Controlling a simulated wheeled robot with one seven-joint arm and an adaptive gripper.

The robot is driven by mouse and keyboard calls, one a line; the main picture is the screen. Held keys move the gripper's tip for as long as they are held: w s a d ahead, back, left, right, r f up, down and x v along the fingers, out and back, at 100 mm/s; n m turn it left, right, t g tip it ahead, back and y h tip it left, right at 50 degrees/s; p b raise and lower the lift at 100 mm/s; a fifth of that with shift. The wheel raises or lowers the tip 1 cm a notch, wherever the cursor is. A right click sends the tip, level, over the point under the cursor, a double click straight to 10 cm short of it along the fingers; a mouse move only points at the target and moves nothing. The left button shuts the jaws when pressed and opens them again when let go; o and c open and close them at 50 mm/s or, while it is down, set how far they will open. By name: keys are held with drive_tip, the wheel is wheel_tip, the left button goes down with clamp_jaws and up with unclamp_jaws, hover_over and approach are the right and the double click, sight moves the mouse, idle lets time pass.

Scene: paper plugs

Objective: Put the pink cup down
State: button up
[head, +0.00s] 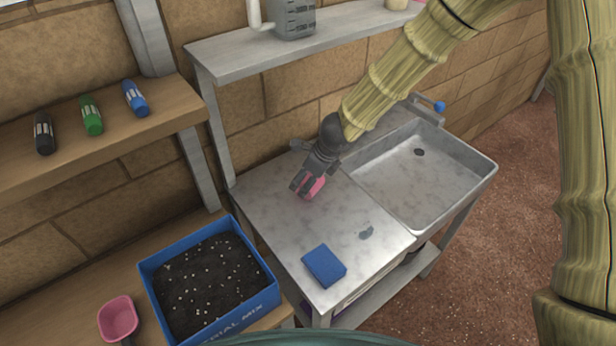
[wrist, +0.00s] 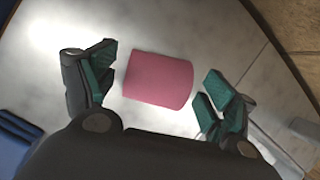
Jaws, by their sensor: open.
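The pink cup (head: 313,187) is on the metal counter beside the sink, partly hidden by my gripper in the head view. In the wrist view the pink cup (wrist: 158,79) shows as a plain pink cylinder lying across the picture, between and slightly beyond my fingertips. My gripper (head: 306,186) points down at the counter. In the wrist view its teal-padded fingers (wrist: 160,92) are spread wide, with a gap on each side of the cup. The fingers do not appear to touch it.
A blue sponge (head: 324,265) lies at the counter's front. The sink basin (head: 420,178) is to the right. A shelf (head: 262,53) with a grey jug (head: 295,18) stands behind. A blue box of soil (head: 264,300) and a pink scoop (head: 118,318) sit at lower left. The counter's middle is clear.

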drive_tip(key=p+v, duration=0.3)
drive_tip(key=v, duration=0.8)
drive_tip(key=shift+p, duration=0.4)
drive_tip(key=shift+s+r, duration=0.1)
drive_tip(key=shift+s, duration=0.05)
